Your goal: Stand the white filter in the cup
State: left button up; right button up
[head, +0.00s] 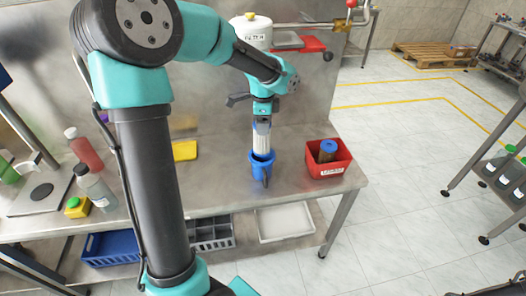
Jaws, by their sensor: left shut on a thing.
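The white filter (262,142) is a ribbed cylinder, upright above the blue cup. My left gripper (263,125) is shut on the filter's top end, pointing down. The blue cup (262,168) stands near the table's front edge. The filter's lower end is hidden by the cup's rim, so it is at or inside the cup's mouth; how deep I cannot tell. My right gripper is not in view.
A red bin (343,165) holding a dark cylinder with a blue top (328,150) stands right of the cup. A yellow block (185,150) lies to the left at the back. Bottles (84,150) stand at the far left. The steel table (220,178) is clear between them.

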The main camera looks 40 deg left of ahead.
aim_at(263, 149)
pick_arm(q)
notch_tip(263, 149, down, 7)
jog(key=shift+f, duration=0.1)
dwell(0.3)
jog(key=shift+f, duration=2.45)
jog(key=o, duration=1.2)
jog(key=shift+r, duration=0.15)
notch_tip(263, 149, up, 12)
jog(key=shift+r, duration=0.1)
